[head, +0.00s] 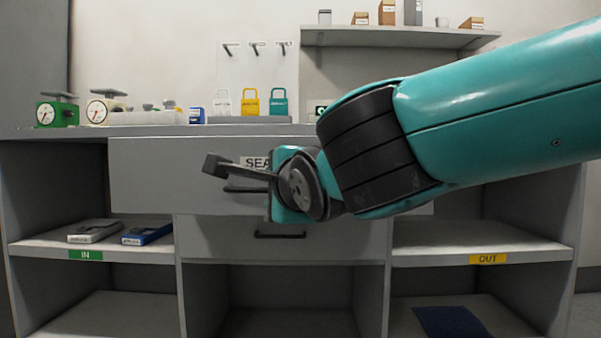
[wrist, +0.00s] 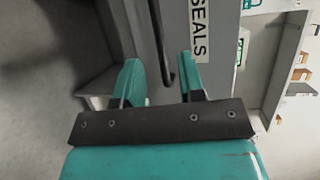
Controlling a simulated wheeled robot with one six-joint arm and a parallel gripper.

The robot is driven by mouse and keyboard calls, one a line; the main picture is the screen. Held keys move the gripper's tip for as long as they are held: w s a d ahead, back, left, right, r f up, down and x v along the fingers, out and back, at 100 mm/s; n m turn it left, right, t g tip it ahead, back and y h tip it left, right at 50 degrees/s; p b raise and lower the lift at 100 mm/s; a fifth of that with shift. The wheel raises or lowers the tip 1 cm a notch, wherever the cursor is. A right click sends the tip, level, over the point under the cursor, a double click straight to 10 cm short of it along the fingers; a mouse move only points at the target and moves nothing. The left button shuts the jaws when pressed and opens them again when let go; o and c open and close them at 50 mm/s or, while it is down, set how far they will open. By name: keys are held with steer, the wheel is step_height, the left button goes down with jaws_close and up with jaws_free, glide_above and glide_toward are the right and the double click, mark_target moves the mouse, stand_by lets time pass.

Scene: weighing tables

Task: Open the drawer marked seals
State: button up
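The seals drawer (head: 150,175) is the wide grey front under the counter.
A second drawer (head: 225,238) with a dark handle is below. The IN shelf (head: 40,245) at left holds two flat devices; the OUT shelf (head: 540,252) at right looks empty. Scales (head: 55,112) and coloured padlock-shaped items (head: 250,102) stand on the counter. A blue mat (head: 450,322) lies lower right.

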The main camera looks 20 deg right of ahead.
steer(key=s+r+p, duration=0.2)
steer(key=s, duration=0.9)
steer(key=shift+d, duration=0.45)
steer(key=shift+w, duration=0.1)
steer(key=s+d+f+n+g+p, duration=0.25)
steer(key=f+n+g+p, duration=0.55)
steer(key=n, duration=0.4)
steer(key=s+r+n+g+y+p, duration=0.25)
steer(key=s+n+g+p, duration=0.5)
steer(key=s+n, duration=0.5)
step_height(320, 180, up, 37)
steer(key=w+p, duration=0.1)
steer(key=p, duration=3.5)
steer(key=shift+f, duration=0.15)
